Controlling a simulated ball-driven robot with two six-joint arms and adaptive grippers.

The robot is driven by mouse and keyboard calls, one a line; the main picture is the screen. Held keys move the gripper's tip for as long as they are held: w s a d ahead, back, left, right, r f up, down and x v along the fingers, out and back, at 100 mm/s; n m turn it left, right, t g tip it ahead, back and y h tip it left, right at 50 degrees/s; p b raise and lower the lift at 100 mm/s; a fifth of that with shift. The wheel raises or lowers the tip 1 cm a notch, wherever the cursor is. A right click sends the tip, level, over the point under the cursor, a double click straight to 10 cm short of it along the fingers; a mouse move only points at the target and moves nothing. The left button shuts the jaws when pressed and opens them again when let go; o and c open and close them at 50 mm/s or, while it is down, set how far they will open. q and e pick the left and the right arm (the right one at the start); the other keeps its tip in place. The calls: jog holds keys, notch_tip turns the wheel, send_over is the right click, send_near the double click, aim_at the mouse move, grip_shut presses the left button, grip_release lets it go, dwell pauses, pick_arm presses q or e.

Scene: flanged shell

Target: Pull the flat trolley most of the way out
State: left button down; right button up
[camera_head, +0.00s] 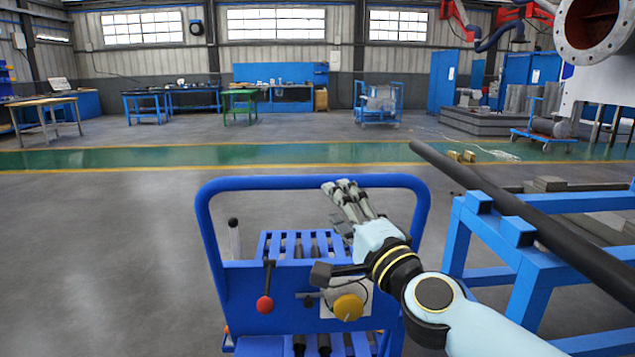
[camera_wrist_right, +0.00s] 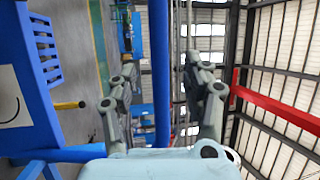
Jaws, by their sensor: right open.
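The blue trolley (camera_head: 250,290) stands directly in front of me, with a tall hoop handle (camera_head: 270,183) at its top. My right gripper (camera_head: 346,192) is at the handle's top bar, right of its middle. In the right wrist view, the bar (camera_wrist_right: 161,100) runs between the spread fingers of the gripper (camera_wrist_right: 161,68), with gaps on both sides. The fingers are open; whether any touches the bar cannot be told. The trolley's deck and wheels are mostly hidden below the frame and behind my arm. My left gripper is out of view.
A blue stand (camera_head: 541,263) holds a long dark pipe (camera_head: 520,208) slanting close to the right of the trolley and my arm. The floor left of the trolley is clear. Workbenches and another cart (camera_head: 379,104) stand far back.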

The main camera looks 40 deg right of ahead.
aim_at(319, 187)
jog(key=x, duration=0.9)
jog(key=shift+p, duration=0.3)
jog(key=shift+f, duration=0.1)
grip_shut()
